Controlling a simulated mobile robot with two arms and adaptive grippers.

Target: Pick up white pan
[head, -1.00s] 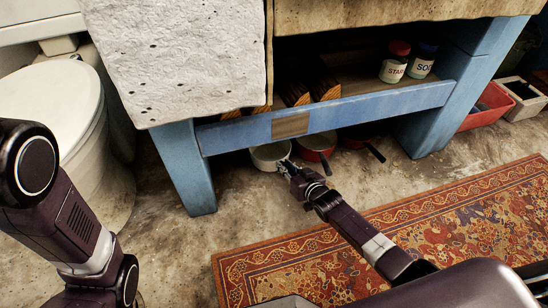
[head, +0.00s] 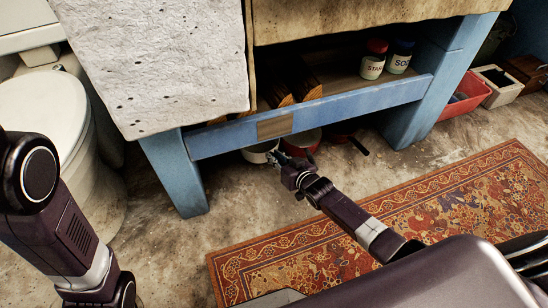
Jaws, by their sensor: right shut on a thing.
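The white pan (head: 258,152) is on the floor under the front rail of the blue washtrough frame, partly hidden by the rail and by my right gripper. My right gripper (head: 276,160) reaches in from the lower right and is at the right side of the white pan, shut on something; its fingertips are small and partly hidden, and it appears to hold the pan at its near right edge. My left arm shows at the left edge, but its gripper is out of view.
A red pan (head: 301,140) sits close to the right of the white pan, with a dark handle (head: 359,146) further right. The blue rail (head: 340,109) is low above the pans, and a blue leg (head: 176,175) stands left. A patterned rug (head: 420,215) covers the front floor.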

